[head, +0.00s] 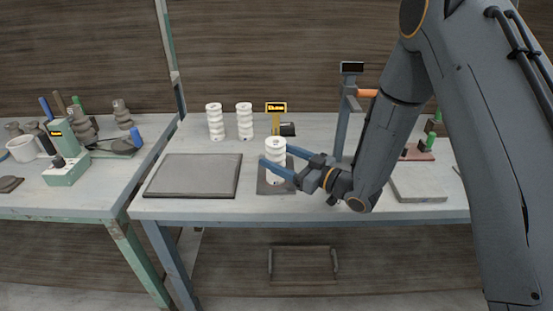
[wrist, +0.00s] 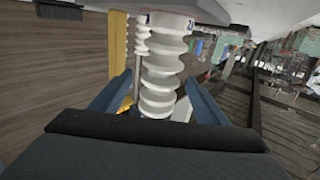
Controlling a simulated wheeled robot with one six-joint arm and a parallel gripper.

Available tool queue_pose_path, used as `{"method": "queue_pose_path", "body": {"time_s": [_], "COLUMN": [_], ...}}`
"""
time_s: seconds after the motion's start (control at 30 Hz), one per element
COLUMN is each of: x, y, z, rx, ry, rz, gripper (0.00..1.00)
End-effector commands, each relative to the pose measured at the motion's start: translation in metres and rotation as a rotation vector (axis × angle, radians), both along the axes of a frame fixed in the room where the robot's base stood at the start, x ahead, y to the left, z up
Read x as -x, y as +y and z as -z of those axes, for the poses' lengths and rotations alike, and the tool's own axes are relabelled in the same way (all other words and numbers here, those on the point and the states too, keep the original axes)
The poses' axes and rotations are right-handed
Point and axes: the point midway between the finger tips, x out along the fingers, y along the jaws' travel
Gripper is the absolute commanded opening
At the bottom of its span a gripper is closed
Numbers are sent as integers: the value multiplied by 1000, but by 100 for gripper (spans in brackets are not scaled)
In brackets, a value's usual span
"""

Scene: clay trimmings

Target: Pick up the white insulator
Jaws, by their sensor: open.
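A white ribbed insulator (head: 275,147) stands upright on a small dark mat (head: 264,188) near the front middle of the table. My gripper (head: 270,168) reaches in from the right, with its blue fingers open around this insulator at about mid-height. In the wrist view the insulator (wrist: 163,75) lies between my two open fingers (wrist: 160,100). I cannot tell whether either finger touches it. Two more white ribbed insulators, a left one (head: 215,121) and a right one (head: 245,120), stand upright further back on the table.
A flat grey tray (head: 193,176) lies left of the mat. A yellow sign (head: 276,108) and a small black object stand behind it. A grey post (head: 344,120) rises behind my gripper. A grey slab (head: 418,188) lies at right. A second table (head: 95,175) at left holds tools.

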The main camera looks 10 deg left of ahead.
Motion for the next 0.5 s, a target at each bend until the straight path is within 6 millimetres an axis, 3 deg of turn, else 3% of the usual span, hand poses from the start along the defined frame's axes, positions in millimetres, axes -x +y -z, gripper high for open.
{"method": "queue_pose_path", "body": {"time_s": [0.5], "x": [-22], "y": [50], "z": [-4], "rx": [1], "ry": [0], "rz": [3], "gripper": [68]}}
